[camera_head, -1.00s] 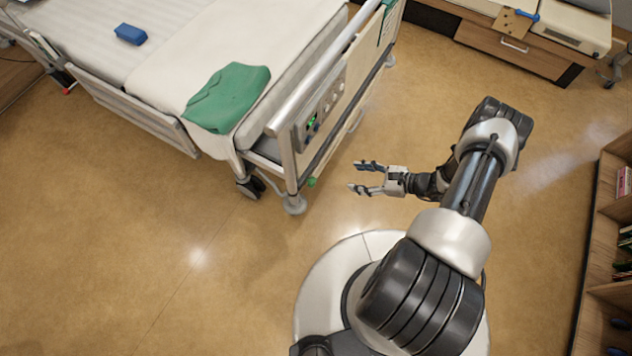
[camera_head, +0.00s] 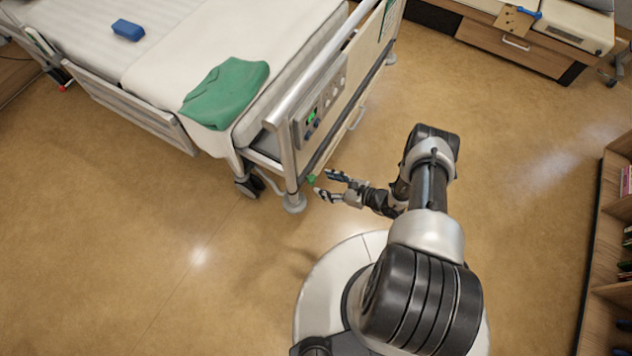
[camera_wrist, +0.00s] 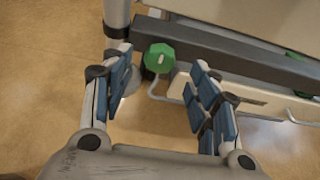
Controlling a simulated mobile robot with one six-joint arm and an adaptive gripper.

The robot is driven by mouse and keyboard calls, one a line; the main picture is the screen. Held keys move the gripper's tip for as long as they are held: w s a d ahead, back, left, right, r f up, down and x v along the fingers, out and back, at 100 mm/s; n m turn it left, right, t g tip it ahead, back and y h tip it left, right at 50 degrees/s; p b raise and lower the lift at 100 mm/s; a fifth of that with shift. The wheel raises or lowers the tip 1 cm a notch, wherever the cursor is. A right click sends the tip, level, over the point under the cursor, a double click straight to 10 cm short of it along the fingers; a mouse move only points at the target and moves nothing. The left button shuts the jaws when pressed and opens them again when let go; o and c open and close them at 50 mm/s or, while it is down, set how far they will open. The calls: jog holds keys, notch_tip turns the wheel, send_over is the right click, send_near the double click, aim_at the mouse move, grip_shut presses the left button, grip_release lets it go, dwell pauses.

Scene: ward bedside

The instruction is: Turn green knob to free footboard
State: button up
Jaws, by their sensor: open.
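The green knob (camera_wrist: 160,58) shows in the wrist view as a faceted knob with a pale mark, at the end of a dark bar low on the bed. In the head view the knob (camera_head: 312,180) is a small green spot by the bed's near corner post. The footboard (camera_head: 335,112) stands upright at the bed's end, with a control panel on it. My gripper (camera_head: 322,186) is open beside the knob; in the wrist view my gripper (camera_wrist: 160,82) has its blue-padded fingers apart, with the knob between and beyond their tips. I see no contact with the knob.
A second green part (camera_wrist: 298,56) shows farther along the bar. The corner post (camera_head: 291,165) stands close to the gripper's left. A green cloth (camera_head: 226,94) and a blue object (camera_head: 128,30) lie on the bed. The floor around my base is mostly clear; shelves (camera_head: 612,225) stand at right.

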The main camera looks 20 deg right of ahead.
aim_at(311, 179)
jog(key=b+x, duration=0.1)
jog(key=x, duration=0.4)
jog(key=shift+w+a, duration=0.15)
jog(key=shift+c, duration=0.5)
jog(key=c, duration=1)
